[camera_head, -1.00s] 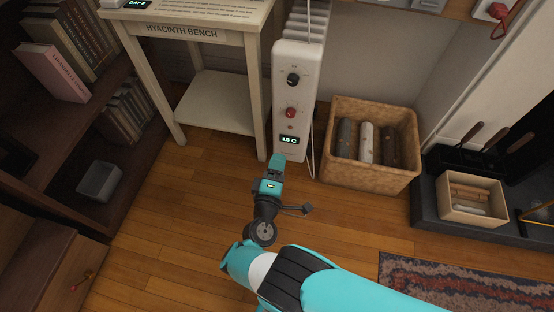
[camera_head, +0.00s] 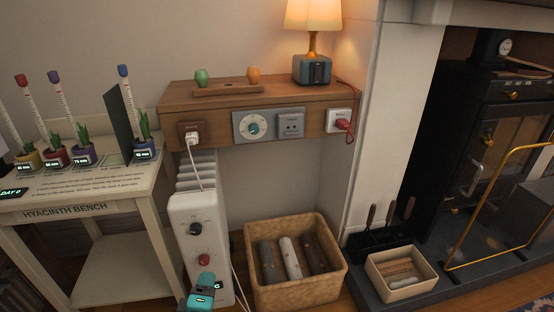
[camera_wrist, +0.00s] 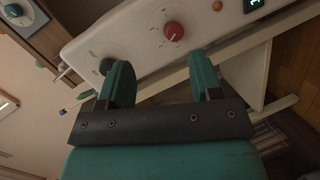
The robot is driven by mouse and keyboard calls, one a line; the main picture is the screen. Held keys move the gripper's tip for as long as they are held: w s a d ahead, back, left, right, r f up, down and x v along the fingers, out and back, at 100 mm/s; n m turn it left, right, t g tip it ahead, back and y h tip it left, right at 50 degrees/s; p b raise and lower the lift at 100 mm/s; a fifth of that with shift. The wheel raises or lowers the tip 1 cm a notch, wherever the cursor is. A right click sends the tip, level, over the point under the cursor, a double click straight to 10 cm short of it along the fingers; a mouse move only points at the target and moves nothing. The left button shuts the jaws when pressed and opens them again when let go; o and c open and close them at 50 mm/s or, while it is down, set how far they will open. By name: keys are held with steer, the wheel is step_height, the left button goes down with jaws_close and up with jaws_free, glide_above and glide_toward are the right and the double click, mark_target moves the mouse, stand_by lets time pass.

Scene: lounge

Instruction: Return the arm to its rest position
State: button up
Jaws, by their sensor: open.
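My gripper (camera_head: 203,284) shows at the bottom edge of the head view, in front of the lower panel of a white heater (camera_head: 182,262). The rest of my arm is out of that view. In the wrist view, the two teal fingers of my gripper (camera_wrist: 161,68) stand apart with nothing between them. In the head view my gripper partly covers the display.
The hyacinth bench (camera_head: 70,209) stands left of the heater. A wooden shelf (camera_head: 215,102) with a lamp (camera_head: 312,44) is above it. A log basket (camera_head: 290,290) stands to the right, then a kindling box (camera_head: 400,283) and a stove (camera_head: 480,140). A cord (camera_head: 198,170) runs down to the heater.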

steer(key=w+d+r+m+g+h, duration=0.1)
steer(key=w+d+r+m+g, duration=0.3)
steer(key=r, duration=0.3)
steer(key=w+d+r+m+g+h, duration=0.1)
steer(key=w+d+r+m+g, duration=0.1)
steer(key=w+d+r, duration=0.35)
steer(key=s+d+r+m+g+y, duration=0.15)
steer(key=d+r+g, duration=0.25)
steer(key=d+r, duration=0.55)
steer(key=s+d+r+m+g+y, duration=0.1)
steer(key=s+d+r+g, duration=0.1)
steer(key=s+d+r, duration=0.45)
steer(key=s+d+r+g+y, duration=0.1)
steer(key=s+d+r, duration=0.2)
steer(key=s, duration=0.7)
steer(key=s+d+r+m+g+y, duration=0.1)
steer(key=s+d+r+g+y, duration=0.1)
steer(key=s+d+r, duration=0.45)
step_height(320, 180, up, 28)
steer(key=s+a+p, duration=0.1)
steer(key=s+p, duration=0.1)
steer(key=p, duration=2.7)
steer(key=shift+s+a+f+p, duration=0.2)
steer(key=shift+s+a+p, duration=0.15)
steer(key=shift+p, duration=0.05)
